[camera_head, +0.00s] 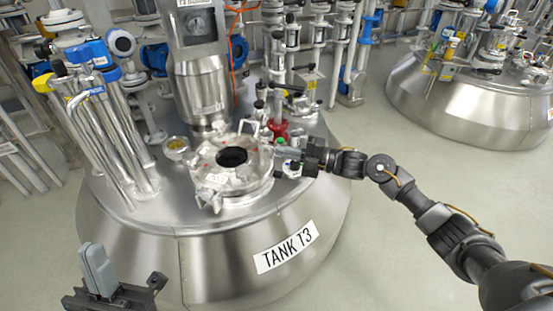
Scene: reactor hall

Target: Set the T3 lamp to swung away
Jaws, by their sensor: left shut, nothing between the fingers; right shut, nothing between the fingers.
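The T3 tank (215,262), a domed steel vessel labelled TANK T3, fills the middle of the head view. On its top is a round steel manway cover (212,181) with a dark round opening in its centre. I cannot tell for sure which fitting is the T3 lamp. My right gripper (279,151) is shut and empty, at the right edge of the cover, close to a red fitting (279,128) and small green parts. Whether it touches anything is unclear. My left gripper (97,268) is shut and empty at the lower left, in front of the tank.
A steel motor column (200,85) rises behind the cover. Slanted pipes with blue and yellow heads (105,125) stand at the left. Black-handled valves (286,88) stand behind the red fitting. Another tank (470,105) is at the upper right. The floor (400,250) at right is clear.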

